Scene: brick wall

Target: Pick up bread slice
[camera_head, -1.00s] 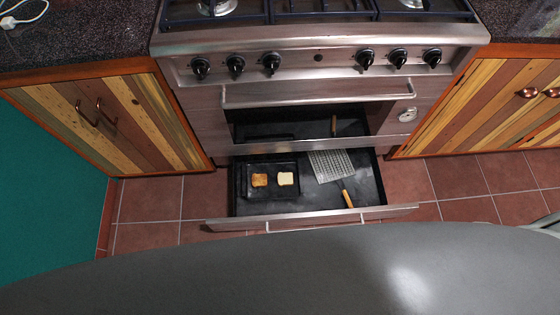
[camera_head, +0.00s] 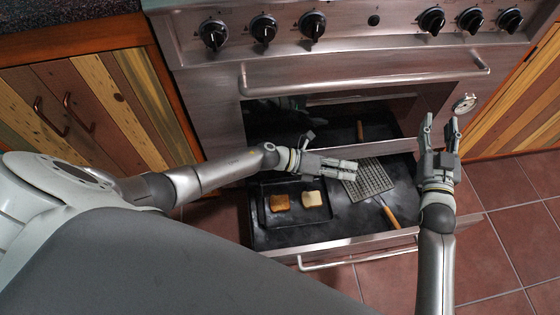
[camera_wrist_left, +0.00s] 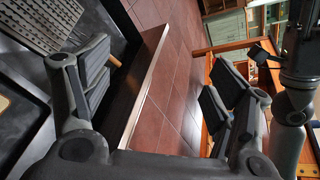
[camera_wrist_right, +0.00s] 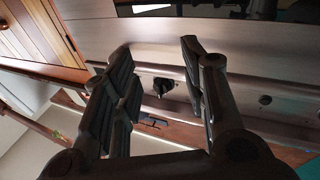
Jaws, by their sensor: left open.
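Two bread slices lie side by side on a dark tray (camera_head: 262,190) in the open oven drawer. One is a browner slice (camera_head: 280,202); the other is a paler slice (camera_head: 312,198). My left gripper (camera_head: 350,170) is above the drawer, beyond the slices and to their right, pointing right. In the left wrist view its fingers (camera_wrist_left: 155,95) are apart with nothing between them. My right gripper (camera_head: 438,118) is right of the drawer, pointing toward the oven front. Its fingers are apart and empty, as the right wrist view (camera_wrist_right: 160,85) also shows.
A grater-like metal spatula (camera_head: 368,180) with a wooden handle (camera_head: 391,217) lies in the drawer, right of the tray. The drawer front (camera_head: 340,244) stands out over the tiled floor. The oven handle (camera_head: 370,78) and knobs are behind.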

